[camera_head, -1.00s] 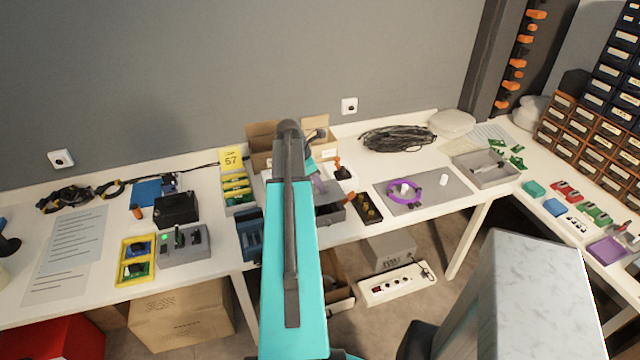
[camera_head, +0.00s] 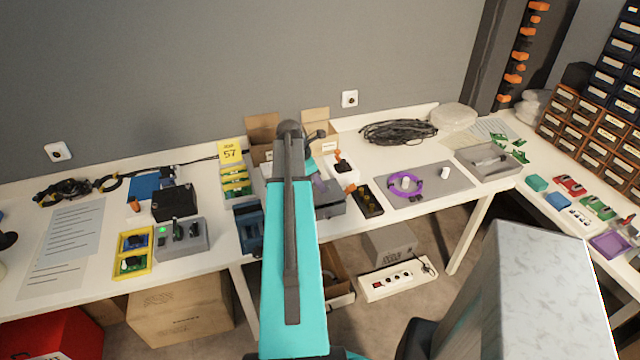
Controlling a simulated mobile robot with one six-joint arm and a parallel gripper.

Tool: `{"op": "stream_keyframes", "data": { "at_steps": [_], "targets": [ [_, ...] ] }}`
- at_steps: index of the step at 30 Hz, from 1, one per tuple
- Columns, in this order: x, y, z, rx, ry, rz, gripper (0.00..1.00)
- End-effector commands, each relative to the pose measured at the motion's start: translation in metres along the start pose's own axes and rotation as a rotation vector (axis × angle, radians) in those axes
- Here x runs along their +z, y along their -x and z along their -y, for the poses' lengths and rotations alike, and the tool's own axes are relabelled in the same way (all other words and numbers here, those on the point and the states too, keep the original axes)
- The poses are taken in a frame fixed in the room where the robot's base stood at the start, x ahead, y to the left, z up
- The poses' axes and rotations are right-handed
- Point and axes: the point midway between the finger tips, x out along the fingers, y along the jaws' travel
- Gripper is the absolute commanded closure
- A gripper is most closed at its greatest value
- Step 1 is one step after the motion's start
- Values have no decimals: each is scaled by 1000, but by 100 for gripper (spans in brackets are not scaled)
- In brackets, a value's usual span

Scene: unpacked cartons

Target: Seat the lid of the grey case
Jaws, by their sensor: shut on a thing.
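The grey case (camera_head: 329,207) stands on the white table at the middle of the view, partly hidden behind my turquoise arm. A grey surface, seemingly its lid (camera_head: 328,190), shows above the case just right of the arm. My gripper (camera_head: 316,178) is at that place, largely hidden by my own arm, and is shut on the lid. The fingertips are not clear. I cannot tell whether the lid touches the case rim or how level it lies.
A black tray with yellow parts (camera_head: 368,203) stands close right of the case. A blue bin (camera_head: 248,232) is close left. Open cartons (camera_head: 262,133) stand behind. A grey mat (camera_head: 440,180) with a purple ring (camera_head: 404,194) lies farther right.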

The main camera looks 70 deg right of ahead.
Motion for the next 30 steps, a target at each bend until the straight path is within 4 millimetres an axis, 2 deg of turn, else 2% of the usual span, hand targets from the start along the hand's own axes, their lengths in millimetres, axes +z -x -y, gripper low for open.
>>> {"op": "stream_keyframes", "data": {
  "at_steps": [28, 29, 30],
  "targets": [
    [-6, -18, 0, -1, -2, 0, 100],
    [-6, -18, 0, -1, -2, 0, 88],
    [-6, -17, 0, -1, -2, 0, 81]
  ]
}}
